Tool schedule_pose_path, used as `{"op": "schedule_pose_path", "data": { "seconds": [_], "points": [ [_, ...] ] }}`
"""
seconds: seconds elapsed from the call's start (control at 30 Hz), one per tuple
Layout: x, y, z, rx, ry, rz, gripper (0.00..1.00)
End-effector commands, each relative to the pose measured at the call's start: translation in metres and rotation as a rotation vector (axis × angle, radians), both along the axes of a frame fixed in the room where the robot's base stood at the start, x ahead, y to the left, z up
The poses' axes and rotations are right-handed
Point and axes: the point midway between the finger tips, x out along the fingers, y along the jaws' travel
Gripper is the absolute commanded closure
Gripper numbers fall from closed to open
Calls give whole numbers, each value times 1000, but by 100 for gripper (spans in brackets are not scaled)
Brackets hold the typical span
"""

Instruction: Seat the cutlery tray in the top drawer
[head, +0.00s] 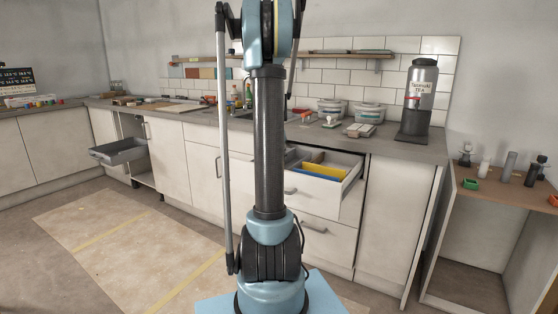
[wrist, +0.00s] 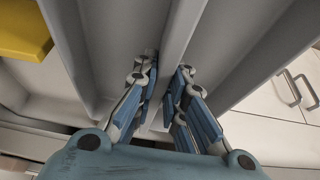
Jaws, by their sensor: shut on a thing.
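The top drawer (head: 345,190) stands open right of my arm in the head view. A yellow piece (head: 322,172) lies inside it, and a yellow piece also shows at upper left in the wrist view (wrist: 22,30). A pale grey tray with long channels, which I take for the cutlery tray (wrist: 222,50), fills much of the wrist view. My gripper (wrist: 168,75) is shut on its thin middle divider, one finger on each side. My arm hides the gripper in the head view. I cannot tell whether the tray touches the drawer bottom.
Cabinet fronts with handles (wrist: 290,88) are close at the right in the wrist view. Floor left of my arm is clear.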

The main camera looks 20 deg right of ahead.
Motion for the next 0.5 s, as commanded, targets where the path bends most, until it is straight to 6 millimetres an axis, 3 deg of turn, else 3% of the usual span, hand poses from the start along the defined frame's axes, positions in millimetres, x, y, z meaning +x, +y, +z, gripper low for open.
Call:
{"op": "schedule_pose_path", "data": {
  "seconds": [0.5],
  "points": [
    [0,0,-9,0,0,0,100]
  ]
}}
